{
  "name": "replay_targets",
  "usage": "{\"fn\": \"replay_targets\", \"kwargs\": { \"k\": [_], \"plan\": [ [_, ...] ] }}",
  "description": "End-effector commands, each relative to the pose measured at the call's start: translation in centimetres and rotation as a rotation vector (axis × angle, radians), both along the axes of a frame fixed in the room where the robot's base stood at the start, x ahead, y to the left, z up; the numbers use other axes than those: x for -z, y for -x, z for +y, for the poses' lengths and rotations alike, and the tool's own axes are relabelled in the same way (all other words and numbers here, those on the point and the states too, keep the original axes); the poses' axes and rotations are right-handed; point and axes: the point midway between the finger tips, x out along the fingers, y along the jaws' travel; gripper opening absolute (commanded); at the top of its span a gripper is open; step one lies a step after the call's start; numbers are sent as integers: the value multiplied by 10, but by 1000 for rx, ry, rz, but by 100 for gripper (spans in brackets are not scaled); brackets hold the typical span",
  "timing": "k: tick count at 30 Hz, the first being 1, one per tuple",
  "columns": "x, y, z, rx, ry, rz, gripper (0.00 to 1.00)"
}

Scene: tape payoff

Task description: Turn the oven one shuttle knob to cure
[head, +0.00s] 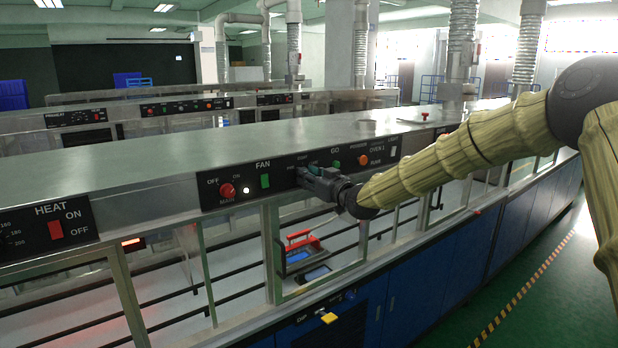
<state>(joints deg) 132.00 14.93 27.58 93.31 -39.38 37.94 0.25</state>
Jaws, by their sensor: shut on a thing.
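The oven one control panel (222,189) is a black strip on the front edge of the steel hood, with the label OVEN 1 toward its right end. My gripper (303,176) is at the panel between the green FAN switch (265,181) and the green GO button (336,164). It is shut on the shuttle knob, which its fingers hide. The knob's pointer direction cannot be seen. Small labels show around the fingertips, but they are too small to read surely.
A red MAIN knob (228,190) and an orange-red button (363,160) sit on the same panel. A HEAT panel (45,225) is at the left. Below are glass-framed openings, a red-handled shuttle (300,241) and blue cabinets (420,281). Green floor (540,318) is free at the right.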

Motion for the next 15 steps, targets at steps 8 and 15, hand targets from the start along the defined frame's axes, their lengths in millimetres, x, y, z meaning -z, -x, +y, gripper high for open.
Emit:
{"fn": "replay_targets", "kwargs": {
  "k": [8, 15],
  "plan": [
    [-1, 0, 0, 0, -1, -1, 3],
    [0, 0, 0, 1, -26, 18, 3]
  ]
}}
